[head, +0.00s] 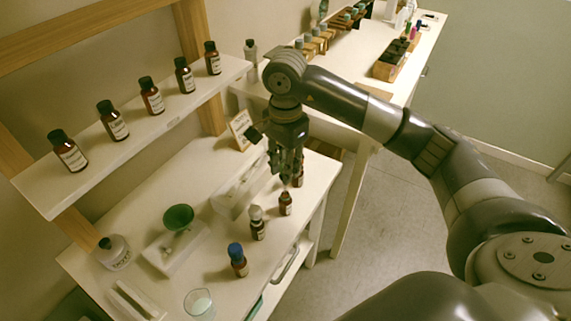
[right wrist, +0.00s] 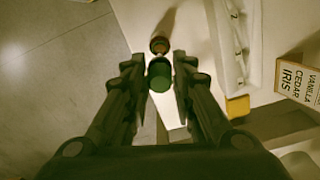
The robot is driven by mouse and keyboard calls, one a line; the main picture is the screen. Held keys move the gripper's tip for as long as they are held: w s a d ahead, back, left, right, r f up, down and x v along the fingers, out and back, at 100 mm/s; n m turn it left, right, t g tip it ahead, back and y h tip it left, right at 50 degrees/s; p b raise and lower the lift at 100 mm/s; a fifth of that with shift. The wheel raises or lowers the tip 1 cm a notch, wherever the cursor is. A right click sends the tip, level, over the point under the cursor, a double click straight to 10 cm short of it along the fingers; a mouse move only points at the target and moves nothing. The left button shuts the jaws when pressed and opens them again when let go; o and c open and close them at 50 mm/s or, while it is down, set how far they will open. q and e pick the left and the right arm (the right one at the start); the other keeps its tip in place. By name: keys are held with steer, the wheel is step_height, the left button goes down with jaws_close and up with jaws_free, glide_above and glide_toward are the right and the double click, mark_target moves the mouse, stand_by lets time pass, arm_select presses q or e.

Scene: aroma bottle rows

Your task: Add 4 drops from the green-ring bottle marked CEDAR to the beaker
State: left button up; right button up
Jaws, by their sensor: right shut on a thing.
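My right gripper (head: 290,172) is over the front right of the white table. In the right wrist view its fingers (right wrist: 160,82) are closed on a green cap (right wrist: 159,75); I cannot tell whether a bottle is under the cap. A small brown bottle (head: 285,204) without a visible cap stands just in front of the gripper; it also shows in the right wrist view (right wrist: 160,45). Another labelled brown bottle (head: 299,176) is partly hidden by the fingers. The word CEDAR is not legible on any bottle. The glass beaker (head: 199,304) stands at the bottom edge. My left gripper is out of view.
A white-capped bottle (head: 257,224) and a blue-capped bottle (head: 238,262) stand along the table's front. A card reading VANILLA CEDAR IRIS (right wrist: 302,83) stands behind. Several bottles line the shelf (head: 175,123).

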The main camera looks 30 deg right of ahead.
mark_target(285, 192)
steer(key=shift+f+b, duration=2.7)
steer(key=shift+f, duration=0.45)
steer(key=o, duration=0.4)
steer(key=shift+r, duration=0.1)
steer(key=shift+r+p, duration=2.55)
steer(key=shift+r, duration=1.75)
